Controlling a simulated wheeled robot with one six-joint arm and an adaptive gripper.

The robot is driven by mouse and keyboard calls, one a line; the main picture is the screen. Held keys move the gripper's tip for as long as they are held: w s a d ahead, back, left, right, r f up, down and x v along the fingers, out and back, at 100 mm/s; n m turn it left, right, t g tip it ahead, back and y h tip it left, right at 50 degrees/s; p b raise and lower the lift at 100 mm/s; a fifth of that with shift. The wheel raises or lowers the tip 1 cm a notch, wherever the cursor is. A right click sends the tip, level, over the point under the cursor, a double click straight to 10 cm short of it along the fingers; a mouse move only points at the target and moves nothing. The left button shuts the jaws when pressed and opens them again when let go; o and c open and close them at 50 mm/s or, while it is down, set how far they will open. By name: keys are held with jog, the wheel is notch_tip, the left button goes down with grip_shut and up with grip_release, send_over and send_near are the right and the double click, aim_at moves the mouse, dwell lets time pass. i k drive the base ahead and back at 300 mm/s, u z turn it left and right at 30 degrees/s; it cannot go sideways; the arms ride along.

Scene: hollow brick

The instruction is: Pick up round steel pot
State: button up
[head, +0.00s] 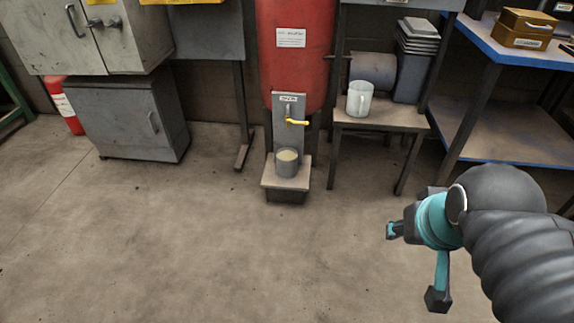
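A small round grey metal pot (287,164) stands upright on a low stand (286,181) below a tap with a yellow handle (297,122). Something pale yellowish shows inside its top. My gripper (414,266) is at the lower right in the head view, well apart from the pot, to its right and nearer to me. Its two fingers are spread wide and I see nothing between them.
A red tank (298,60) rises behind the tap. A grey cabinet (125,122) stands left. The floor (190,240) in front is clear.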

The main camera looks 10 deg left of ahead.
aim_at(286, 157)
jog(key=u, duration=1.7)
jog(key=i, duration=1.3)
jog(key=z, duration=2.75)
